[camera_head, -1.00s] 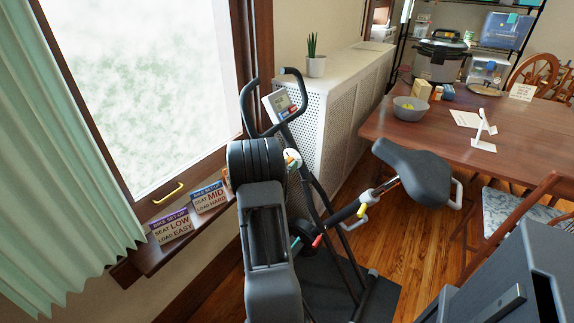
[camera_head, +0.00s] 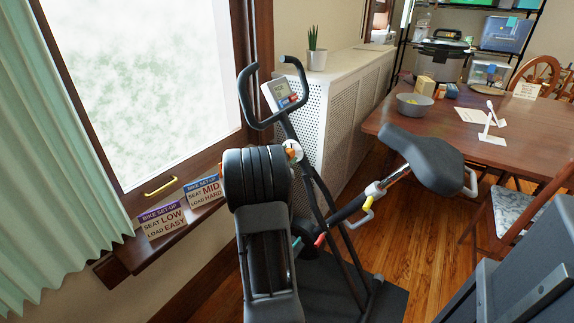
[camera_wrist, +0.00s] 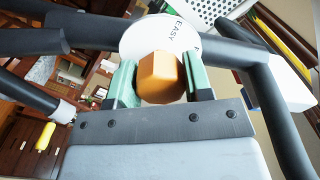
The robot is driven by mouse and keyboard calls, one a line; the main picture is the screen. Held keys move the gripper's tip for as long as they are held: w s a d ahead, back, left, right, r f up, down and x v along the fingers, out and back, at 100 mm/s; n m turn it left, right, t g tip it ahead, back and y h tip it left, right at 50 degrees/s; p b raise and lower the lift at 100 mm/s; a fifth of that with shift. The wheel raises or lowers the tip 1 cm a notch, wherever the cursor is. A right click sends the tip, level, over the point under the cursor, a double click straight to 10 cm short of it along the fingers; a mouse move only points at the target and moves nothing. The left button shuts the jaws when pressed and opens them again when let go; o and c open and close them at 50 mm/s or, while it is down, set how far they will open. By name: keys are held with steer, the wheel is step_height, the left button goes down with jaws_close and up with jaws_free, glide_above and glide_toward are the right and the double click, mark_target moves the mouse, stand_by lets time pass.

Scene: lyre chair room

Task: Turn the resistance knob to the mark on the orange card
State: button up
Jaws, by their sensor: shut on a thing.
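The orange resistance knob (camera_wrist: 160,78) sits on a round white dial (camera_wrist: 152,36) with EASY printed on it. In the wrist view the two green fingers of my gripper (camera_wrist: 161,74) are closed on the knob, one on each side. Only part of the dial's lettering shows. In the head view the white dial (camera_head: 294,149) is on the bike post, and the fingers are hidden. Two cards stand on the windowsill: one with a purple header (camera_head: 163,220) reads SEAT LOW, LOAD EASY; one with a blue header (camera_head: 205,192) reads SEAT MID, LOAD HARD. Neither looks clearly orange.
The bike's handlebar (camera_head: 246,100) and display (camera_head: 280,93) are just above the dial. The black saddle (camera_head: 425,160) is to the right. A perforated radiator cover (camera_head: 340,110) stands behind, and a wooden table (camera_head: 440,130) is at the right.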

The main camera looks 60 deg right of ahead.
steer(key=shift+f+m+b, duration=0.1)
steer(key=shift+m+b, duration=1.7)
steer(key=shift+m, duration=0.4)
steer(key=o, duration=0.9)
steer(key=a+p, duration=0.2)
steer(key=a, duration=1.1)
steer(key=shift+a+p, duration=0.3)
steer(key=shift+a, duration=0.1)
